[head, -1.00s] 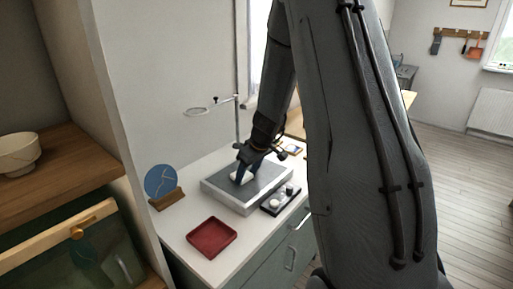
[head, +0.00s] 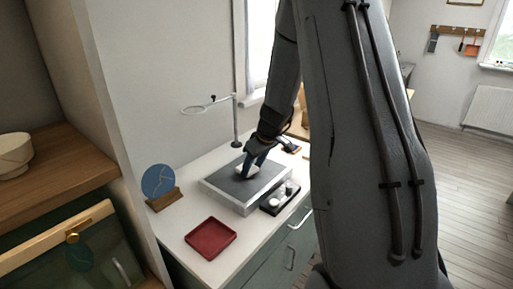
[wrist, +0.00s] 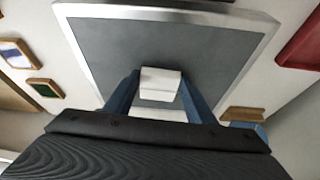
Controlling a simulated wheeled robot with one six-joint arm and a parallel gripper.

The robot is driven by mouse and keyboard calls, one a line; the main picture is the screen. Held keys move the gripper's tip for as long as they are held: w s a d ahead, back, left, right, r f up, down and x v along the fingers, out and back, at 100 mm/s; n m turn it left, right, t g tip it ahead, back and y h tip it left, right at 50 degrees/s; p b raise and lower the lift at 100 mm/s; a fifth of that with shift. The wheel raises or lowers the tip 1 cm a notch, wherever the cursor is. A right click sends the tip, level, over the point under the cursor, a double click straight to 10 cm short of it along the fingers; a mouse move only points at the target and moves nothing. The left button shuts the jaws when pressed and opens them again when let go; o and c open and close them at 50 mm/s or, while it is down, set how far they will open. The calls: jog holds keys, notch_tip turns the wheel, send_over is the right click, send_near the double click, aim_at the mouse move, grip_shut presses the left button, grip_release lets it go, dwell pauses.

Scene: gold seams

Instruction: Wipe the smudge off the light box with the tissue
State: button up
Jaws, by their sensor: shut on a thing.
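The light box (head: 218,188) is a low grey-topped slab with a pale frame, lying on the white counter. It fills much of the wrist view (wrist: 100,45). My gripper (head: 247,170) is over the light box, its blue fingers shut on a white folded tissue (wrist: 160,84). The tissue also shows in the head view (head: 242,170), low at the light box's top; I cannot tell if it touches the surface. I see no smudge on the visible part of the top; the part under the tissue and fingers is hidden.
A red tray (head: 210,237) lies in front of the light box. A blue disc in a wooden stand (head: 162,186) is at the left. A dark tray with small white items (head: 279,199) sits at the box's right edge. A ring on a stand (head: 236,125) rises behind.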

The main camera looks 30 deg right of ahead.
jog(key=shift+w+d+f, duration=0.2)
jog(key=shift+w+d, duration=0.15)
jog(key=shift+d, duration=0.35)
jog(key=shift+d+r, duration=0.15)
notch_tip(320, 180, up, 3)
jog(key=shift+s+f+p, duration=0.1)
jog(key=shift+f+p, duration=0.05)
jog(key=shift+p, duration=0.4)
jog(key=shift+r, duration=0.3)
jog(key=shift+r+p, duration=1.45)
jog(key=shift+r, duration=0.75)
